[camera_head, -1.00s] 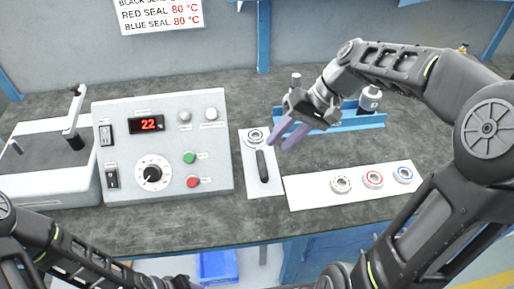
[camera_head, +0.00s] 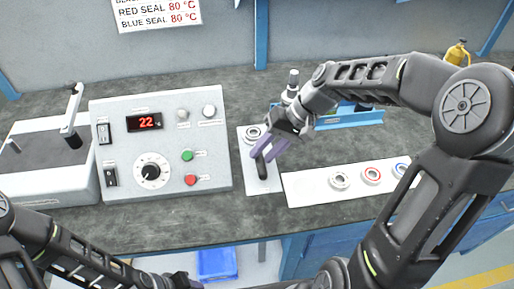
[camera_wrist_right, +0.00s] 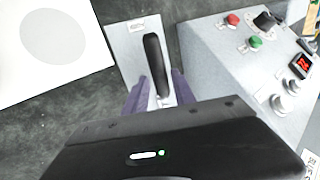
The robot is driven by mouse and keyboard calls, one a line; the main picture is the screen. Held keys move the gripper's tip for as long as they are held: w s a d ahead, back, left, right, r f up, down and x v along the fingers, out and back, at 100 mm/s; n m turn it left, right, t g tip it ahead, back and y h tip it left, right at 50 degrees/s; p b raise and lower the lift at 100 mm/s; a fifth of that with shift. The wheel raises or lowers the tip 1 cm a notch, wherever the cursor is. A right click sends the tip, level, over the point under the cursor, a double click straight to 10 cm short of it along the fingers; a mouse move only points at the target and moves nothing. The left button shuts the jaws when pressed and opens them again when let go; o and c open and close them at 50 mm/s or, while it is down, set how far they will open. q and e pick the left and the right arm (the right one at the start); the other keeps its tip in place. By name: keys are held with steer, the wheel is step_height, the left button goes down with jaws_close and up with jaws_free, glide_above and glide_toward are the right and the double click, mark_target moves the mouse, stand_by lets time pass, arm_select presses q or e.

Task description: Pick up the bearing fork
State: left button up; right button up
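The bearing fork has a black handle (camera_head: 262,167) and lies on a small white plate (camera_head: 270,185), with a ring-shaped part (camera_head: 253,133) at the plate's far end. My right gripper (camera_head: 262,154) is low over the handle, its purple fingers apart. In the right wrist view the handle (camera_wrist_right: 155,60) stands between the two open fingers (camera_wrist_right: 157,92), with no clear grip on it. The gripper body hides the handle's far end there. My left gripper (camera_head: 180,281) is at the bottom edge of the head view; its fingers are not clear.
A control box (camera_head: 215,150) showing 22 stands close left of the fork's plate. A white board (camera_head: 305,190) with several bearings (camera_head: 371,174) lies to the right. A blue stand (camera_head: 350,121) is behind my right arm. The bench front is clear.

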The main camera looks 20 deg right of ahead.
steer(key=shift+a+f, duration=0.25)
steer(key=shift+f, duration=0.15)
steer(key=shift+c, duration=0.4)
jaws_close()
